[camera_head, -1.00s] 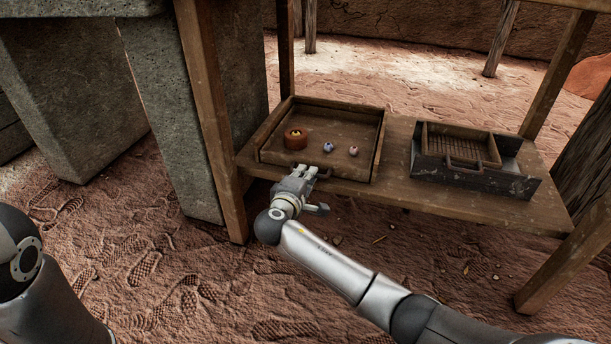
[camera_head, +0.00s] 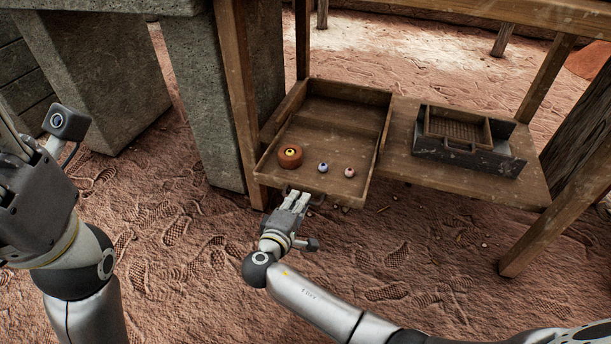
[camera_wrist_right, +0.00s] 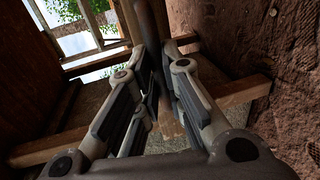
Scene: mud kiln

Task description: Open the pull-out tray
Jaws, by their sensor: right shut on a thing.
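The wooden pull-out tray (camera_head: 338,132) sits in the lower shelf of a wooden stand. It sticks out past the shelf's front edge toward me. Inside it, near the front, are a round orange-brown piece (camera_head: 290,155) with a yellowish centre and two small eyeball-like balls, one bluish (camera_head: 322,168) and one pinkish (camera_head: 349,172). My right gripper (camera_head: 296,197) is shut on the tray's front handle (camera_head: 317,201), which its fingers partly hide. In the right wrist view, the fingers (camera_wrist_right: 158,85) stand around a dark bar. My left gripper (camera_head: 12,135) is at the left edge, its fingers partly cut off.
A dark metal box (camera_head: 468,150) with a wooden insert stands on the shelf (camera_head: 450,182) to the right of the tray. A stone block (camera_head: 205,105) stands close on the left, beside a wooden post (camera_head: 240,90). The sandy ground in front is clear.

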